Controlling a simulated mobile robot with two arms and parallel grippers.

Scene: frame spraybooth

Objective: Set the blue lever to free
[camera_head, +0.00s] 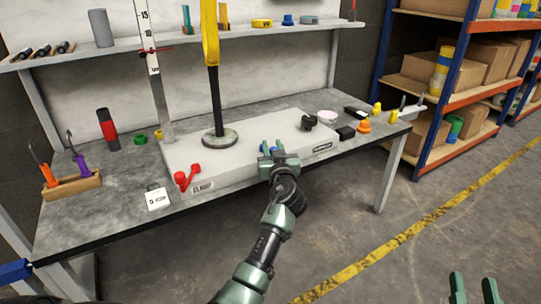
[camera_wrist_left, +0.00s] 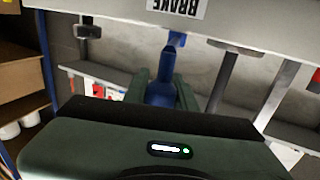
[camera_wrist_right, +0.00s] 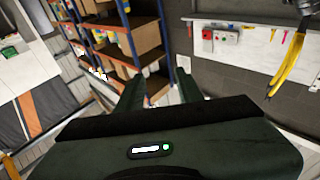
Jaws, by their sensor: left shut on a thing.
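The blue lever (camera_wrist_left: 160,88) stands between the two fingers of my left gripper (camera_wrist_left: 163,92) in the left wrist view. That gripper is shut on it. In the head view my left gripper (camera_head: 275,152) is at the front edge of the pale flat box (camera_head: 235,160) on the bench, covering most of the lever. A plate reading BRAKE (camera_wrist_left: 177,5) shows upside down at the top of the left wrist view. I cannot see a readable free mark. My right gripper (camera_head: 474,287) is open and empty, low at the right, away from the bench.
A red lever (camera_head: 186,178) is on the box's left front, near a white tag (camera_head: 157,197). A yellow and black upright lever (camera_head: 213,90) stands behind. A black knob (camera_head: 309,122) and an orange knob (camera_head: 364,126) are to the right. The floor before the bench is clear.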

